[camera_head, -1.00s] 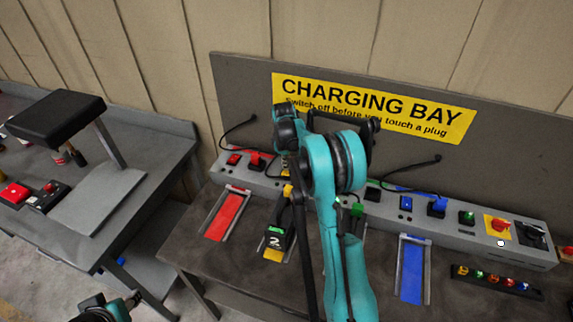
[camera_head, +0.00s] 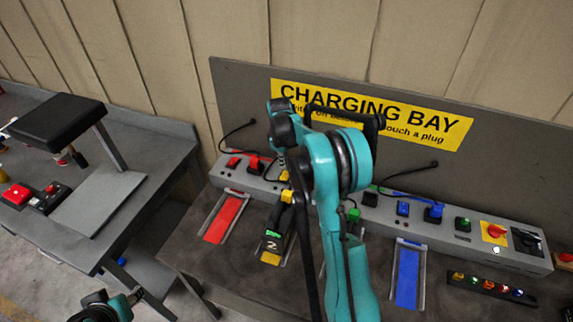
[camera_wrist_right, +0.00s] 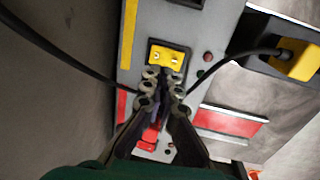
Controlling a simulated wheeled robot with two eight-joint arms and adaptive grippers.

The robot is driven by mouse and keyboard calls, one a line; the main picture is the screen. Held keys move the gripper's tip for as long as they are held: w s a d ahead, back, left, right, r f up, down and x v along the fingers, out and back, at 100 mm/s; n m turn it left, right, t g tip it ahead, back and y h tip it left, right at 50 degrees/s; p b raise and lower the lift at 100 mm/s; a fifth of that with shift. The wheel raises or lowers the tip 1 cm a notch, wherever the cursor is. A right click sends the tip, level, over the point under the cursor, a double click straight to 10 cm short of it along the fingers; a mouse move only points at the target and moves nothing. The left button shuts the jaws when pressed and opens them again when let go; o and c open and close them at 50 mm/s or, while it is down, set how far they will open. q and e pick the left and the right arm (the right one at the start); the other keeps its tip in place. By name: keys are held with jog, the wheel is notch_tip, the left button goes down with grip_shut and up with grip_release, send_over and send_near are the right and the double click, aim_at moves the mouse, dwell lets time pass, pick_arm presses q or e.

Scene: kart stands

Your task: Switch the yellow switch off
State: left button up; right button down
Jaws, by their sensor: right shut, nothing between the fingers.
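The yellow switch (camera_wrist_right: 167,57) sits in a black frame on the grey power strip (camera_wrist_right: 143,22) in the right wrist view. I cannot tell which side of its rocker is pressed. My right gripper (camera_wrist_right: 161,77) is shut and empty, with its fingertips at the near edge of the switch. I cannot tell whether they touch it. In the head view a bit of yellow at the switch (camera_head: 284,176) shows beside my right arm, which hides most of this area. My left arm shows at the bottom left, but its gripper is not in view.
A yellow plug (camera_wrist_right: 297,58) with a black cable is right of the switch, on the battery marked 2 (camera_head: 273,242). A red switch (camera_head: 233,162) and red plug (camera_head: 254,166) are to the left. Blue and green switches stand further right. Another black cable crosses the wrist view's left side.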

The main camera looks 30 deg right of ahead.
aim_at(285, 173)
notch_tip(285, 173, up, 10)
jog(key=p, duration=0.1)
jog(key=shift+w+d+f, duration=0.2)
jog(key=shift+w+d, duration=0.1)
jog(key=shift+d, duration=0.15)
